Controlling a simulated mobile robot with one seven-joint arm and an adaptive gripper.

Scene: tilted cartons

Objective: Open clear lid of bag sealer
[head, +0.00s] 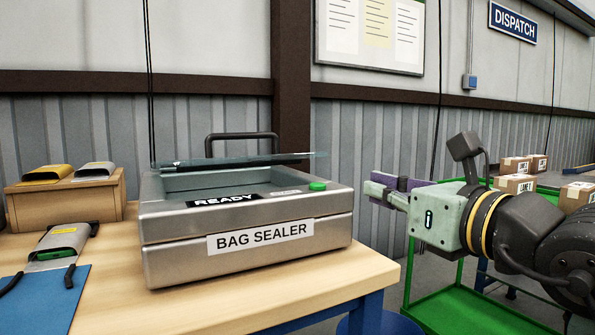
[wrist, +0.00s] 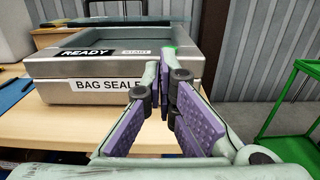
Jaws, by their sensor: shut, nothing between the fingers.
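The bag sealer (head: 180,265) is a grey metal box with a "BAG SEALER" label, standing on a wooden table. Its clear lid (head: 290,157) shows as a thin, nearly edge-on pane above the recessed top; its exact angle is hard to tell. The lid also shows at the top of the wrist view (wrist: 110,21). A dark arched handle (head: 242,135) stands at the back. A green button (head: 318,186) sits at the top right front. My gripper (head: 378,189) is shut and empty, right of the sealer and apart from it; its fingers show in the wrist view (wrist: 167,62).
A wooden box (head: 65,200) with pouches stands at the left, near a blue mat (head: 50,300) and another pouch (head: 62,240). A green cart (head: 480,305) and cartons (head: 515,184) are at the right. Bare table lies in front of the sealer.

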